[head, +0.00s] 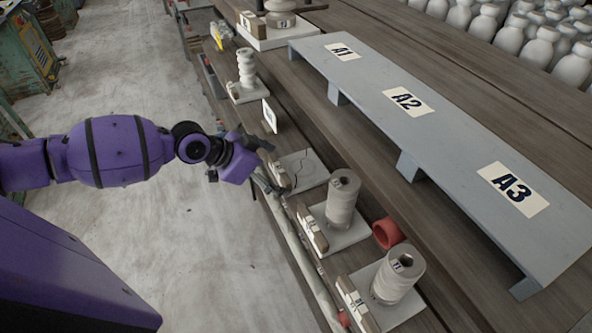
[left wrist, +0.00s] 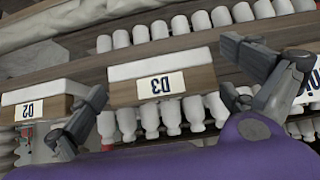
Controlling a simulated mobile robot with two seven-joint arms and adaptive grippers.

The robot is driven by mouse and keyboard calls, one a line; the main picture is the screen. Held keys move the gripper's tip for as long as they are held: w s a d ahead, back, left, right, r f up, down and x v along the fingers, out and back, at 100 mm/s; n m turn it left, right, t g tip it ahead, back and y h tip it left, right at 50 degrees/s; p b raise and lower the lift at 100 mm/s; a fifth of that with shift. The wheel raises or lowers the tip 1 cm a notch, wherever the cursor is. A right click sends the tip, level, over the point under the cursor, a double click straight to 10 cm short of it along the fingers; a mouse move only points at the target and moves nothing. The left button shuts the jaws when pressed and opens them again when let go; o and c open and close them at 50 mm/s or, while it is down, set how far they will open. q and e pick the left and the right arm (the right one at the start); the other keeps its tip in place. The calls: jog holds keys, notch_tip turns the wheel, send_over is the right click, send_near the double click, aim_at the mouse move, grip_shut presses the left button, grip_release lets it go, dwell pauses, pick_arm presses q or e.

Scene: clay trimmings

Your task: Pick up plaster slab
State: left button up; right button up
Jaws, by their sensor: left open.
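A flat, square, off-white plaster slab (head: 306,167) with a dark crack-like line lies bare on the wooden bench. My left gripper (head: 268,164) is open at its left edge, fingers on either side of a partly hidden wooden block. In the left wrist view a white slab (left wrist: 150,70) shows above a wooden block labelled D3 (left wrist: 195,80), framed between the open fingers of my left gripper (left wrist: 165,70). Nothing is visibly held. Whether the fingers touch the block or slab I cannot tell. My right gripper is not in view.
A white sign (head: 269,115) stands just beyond my left gripper. A raised grey shelf (head: 385,85), marked A1, A2 and A3, has a bare top. White bottles (head: 510,35) crowd the back.

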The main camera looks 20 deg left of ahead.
pick_arm(q)
jog(key=shift+w+d+f, duration=0.15)
jog(key=shift+f, duration=0.1)
jog(key=c, duration=1)
jog(key=shift+r, duration=0.1)
jog(key=shift+c, duration=0.9)
